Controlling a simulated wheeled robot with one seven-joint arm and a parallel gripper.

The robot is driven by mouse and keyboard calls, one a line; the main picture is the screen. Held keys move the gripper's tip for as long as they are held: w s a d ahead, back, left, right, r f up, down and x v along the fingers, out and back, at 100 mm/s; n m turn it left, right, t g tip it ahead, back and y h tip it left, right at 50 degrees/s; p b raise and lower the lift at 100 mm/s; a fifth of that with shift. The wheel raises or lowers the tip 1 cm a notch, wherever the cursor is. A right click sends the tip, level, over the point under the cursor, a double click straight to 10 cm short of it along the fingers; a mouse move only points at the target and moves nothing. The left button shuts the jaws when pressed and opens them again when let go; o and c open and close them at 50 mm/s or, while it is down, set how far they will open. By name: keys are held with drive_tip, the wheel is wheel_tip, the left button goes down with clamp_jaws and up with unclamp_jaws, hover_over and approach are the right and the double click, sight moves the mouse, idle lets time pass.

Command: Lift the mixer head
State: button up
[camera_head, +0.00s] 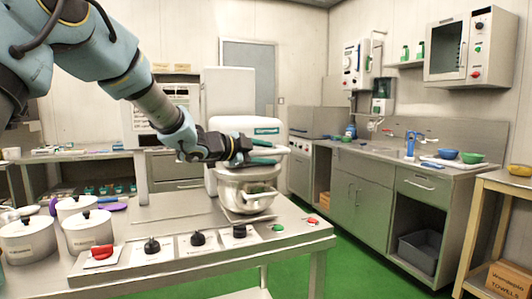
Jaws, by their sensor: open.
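The stand mixer is cream-white, with its head (235,124) lowered above a shiny metal bowl (248,190) on the steel table. A dark green label shows on the front of the head. My gripper (266,152) reaches in from the left at the front of the head, just above the bowl. Its two dark green fingers are open, one above the other. The gripper covers the lower front of the head, so I cannot tell whether the fingers touch it or what lies between them.
Lidded white pots (88,230) stand on the table's left. A row of black knobs (198,239), a red knob (101,252) and small green and red buttons line the front edge. A sink counter (400,160) runs along the right wall. Green floor lies open between.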

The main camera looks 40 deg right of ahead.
clamp_jaws()
idle(0.4)
idle(1.0)
